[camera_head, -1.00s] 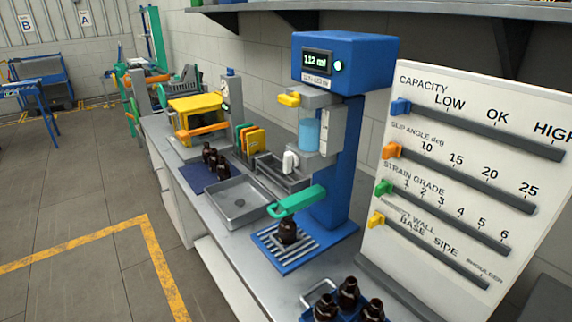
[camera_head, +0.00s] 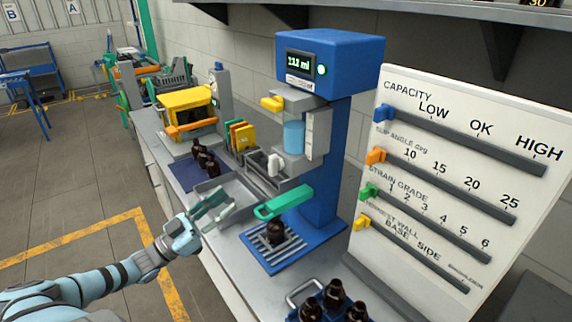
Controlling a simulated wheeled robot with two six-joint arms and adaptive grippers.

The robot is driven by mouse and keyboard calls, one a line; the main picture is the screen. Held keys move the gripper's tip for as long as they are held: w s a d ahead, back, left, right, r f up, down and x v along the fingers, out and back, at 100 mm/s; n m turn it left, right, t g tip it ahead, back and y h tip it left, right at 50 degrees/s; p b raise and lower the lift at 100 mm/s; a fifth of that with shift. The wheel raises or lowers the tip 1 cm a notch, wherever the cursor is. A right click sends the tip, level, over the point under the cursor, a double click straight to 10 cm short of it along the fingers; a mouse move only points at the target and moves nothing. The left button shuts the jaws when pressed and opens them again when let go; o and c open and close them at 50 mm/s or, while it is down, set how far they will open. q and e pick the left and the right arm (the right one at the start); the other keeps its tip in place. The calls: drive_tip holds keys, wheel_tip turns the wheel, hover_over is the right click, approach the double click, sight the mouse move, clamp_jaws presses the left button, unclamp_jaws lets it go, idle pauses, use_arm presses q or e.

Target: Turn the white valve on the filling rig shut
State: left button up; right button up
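The filling rig (camera_head: 345,130) is a blue column with a lit display on its head and a clear vessel of blue liquid (camera_head: 294,138). The white valve (camera_head: 274,165) is a small handle on the rig's left side, below the vessel. A dark amber bottle (camera_head: 275,233) stands on the rig's slatted blue base (camera_head: 293,250), below a green lever (camera_head: 285,203). My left gripper (camera_head: 225,205) is left of the rig, in front of the grey tray. Its fingers look apart and empty, and it does not touch the valve. My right gripper is out of view.
A grey tray (camera_head: 243,213) lies left of the rig. Several bottles (camera_head: 204,158) stand on a dark blue mat behind it, and more (camera_head: 333,294) stand in a blue carrier in front. A white board with sliders (camera_head: 462,140) stands to the right.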

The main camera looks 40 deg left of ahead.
sight(270, 168)
use_arm(q)
drive_tip(key=b+x, duration=0.1)
drive_tip(key=x, duration=1.2)
drive_tip(key=shift+w+d+b, duration=0.2)
drive_tip(key=shift+w+b, duration=0.1)
drive_tip(key=shift+w, duration=0.05)
drive_tip(key=shift+w+d+r, duration=0.1)
drive_tip(key=shift+w+r, duration=0.05)
drive_tip(key=shift+w, duration=0.3)
drive_tip(key=c, duration=0.8)
drive_tip(key=shift+a, duration=0.2)
drive_tip(key=shift+s+d+r, duration=0.1)
drive_tip(key=shift+d, duration=0.2)
clamp_jaws()
drive_tip(key=shift+a, duration=0.1)
